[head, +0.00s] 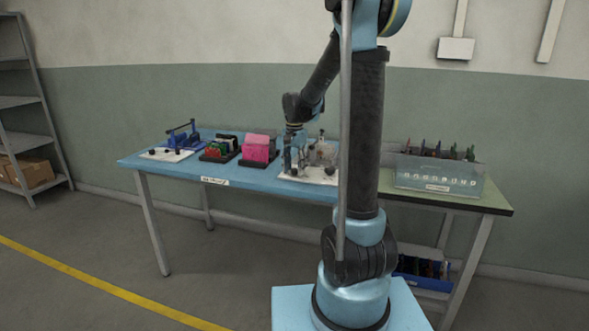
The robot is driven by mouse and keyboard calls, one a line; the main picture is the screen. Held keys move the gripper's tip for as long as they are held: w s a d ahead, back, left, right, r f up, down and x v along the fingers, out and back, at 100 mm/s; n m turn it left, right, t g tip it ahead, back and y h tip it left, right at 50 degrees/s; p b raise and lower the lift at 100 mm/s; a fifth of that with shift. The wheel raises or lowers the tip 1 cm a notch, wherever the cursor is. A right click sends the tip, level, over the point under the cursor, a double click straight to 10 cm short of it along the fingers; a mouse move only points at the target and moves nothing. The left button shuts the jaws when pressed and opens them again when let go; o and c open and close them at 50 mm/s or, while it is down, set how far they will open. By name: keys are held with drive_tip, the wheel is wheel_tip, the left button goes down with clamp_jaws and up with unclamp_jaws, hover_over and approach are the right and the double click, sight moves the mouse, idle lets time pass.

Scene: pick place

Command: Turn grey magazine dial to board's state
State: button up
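A grey fixture, seemingly the grey magazine (325,153), stands on a white base plate (300,178) on the blue table, partly hidden behind my arm. Small dark knobs show on this plate; which one is the dial, and how it is turned, is too small to tell. My gripper (287,164) points down at the left part of the grey fixture, over or close to the plate. I cannot tell whether it touches anything or how far its fingers are apart. No board with a readable state can be made out.
Left on the blue table (146,163) stand a blue fixture (180,138) on a white plate, a black rack (221,157) of coloured cards and a pink block (259,147). A clear bin (440,179) stands on the green table at right.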

sight(295, 169)
wheel_tip(295, 169, up, 12)
idle(0.8)
